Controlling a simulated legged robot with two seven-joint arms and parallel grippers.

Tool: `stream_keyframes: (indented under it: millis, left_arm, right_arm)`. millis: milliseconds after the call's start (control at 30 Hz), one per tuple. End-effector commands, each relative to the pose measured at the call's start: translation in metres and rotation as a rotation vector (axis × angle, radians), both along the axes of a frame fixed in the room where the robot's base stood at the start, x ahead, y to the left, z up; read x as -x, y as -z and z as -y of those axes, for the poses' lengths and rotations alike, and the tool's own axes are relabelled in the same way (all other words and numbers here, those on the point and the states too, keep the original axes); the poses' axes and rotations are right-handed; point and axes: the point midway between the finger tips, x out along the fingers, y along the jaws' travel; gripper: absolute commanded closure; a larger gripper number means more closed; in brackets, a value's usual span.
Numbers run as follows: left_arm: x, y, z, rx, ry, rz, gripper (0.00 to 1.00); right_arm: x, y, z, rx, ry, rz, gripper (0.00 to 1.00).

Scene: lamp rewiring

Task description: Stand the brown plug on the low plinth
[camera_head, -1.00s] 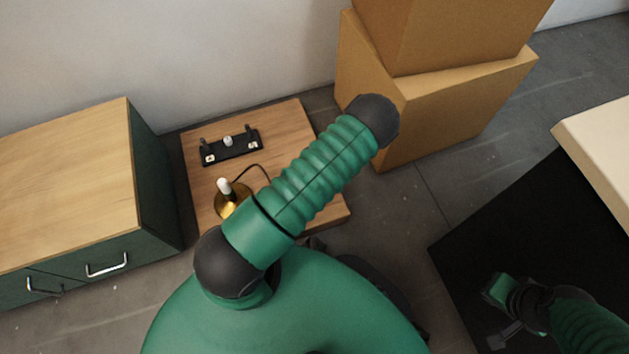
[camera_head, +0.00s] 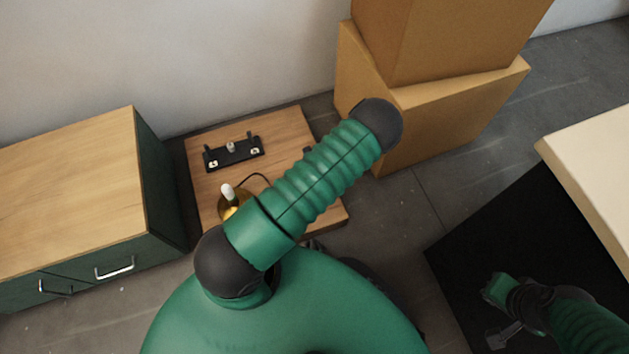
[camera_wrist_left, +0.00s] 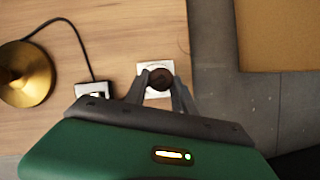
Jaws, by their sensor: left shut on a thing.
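The brown plug (camera_wrist_left: 161,79) is seen from above in the left wrist view, between the two fingers of my left gripper (camera_wrist_left: 159,85), which is shut on it. A white square piece (camera_wrist_left: 149,69) lies directly below or behind the plug; I cannot tell whether they touch. The low wooden platform (camera_head: 205,182), which looks like the low plinth, also fills much of the left wrist view (camera_wrist_left: 110,30). In the head view my left arm hides the plug and the left gripper. My right gripper (camera_head: 503,331) is at the lower right over a black surface, its finger opening unclear.
A brass lamp base (camera_head: 235,206) with a cord and a black terminal block (camera_head: 233,152) are on the platform. A green cabinet (camera_head: 160,190) stands left of it. Cardboard boxes (camera_head: 430,120) stand to the right. A pale table edge (camera_head: 590,180) is at the far right.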

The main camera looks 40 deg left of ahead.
Motion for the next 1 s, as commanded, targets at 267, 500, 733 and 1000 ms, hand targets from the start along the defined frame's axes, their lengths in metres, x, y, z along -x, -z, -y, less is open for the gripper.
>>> stream_keyframes:
  millis: [267,500,733,1000]
  left_arm:
    - [-0.012,-0.001,-0.024,-0.001,-0.001,0.0,1.0]
    - [-0.023,0.0,-0.045,-0.002,-0.002,0.001,1.0]
    - [-0.033,0.0,-0.064,0.0,-0.002,0.001,1.0]
    - [-0.045,0.0,-0.087,0.001,-0.002,0.001,1.0]
  right_arm:
    - [0.0,-0.002,0.0,0.0,0.0,0.0,1.0]
    - [0.0,-0.002,0.0,0.0,0.0,0.0,1.0]
    - [0.0,-0.002,0.0,0.0,0.0,0.0,1.0]
    - [0.0,-0.002,0.0,0.0,0.0,0.0,1.0]
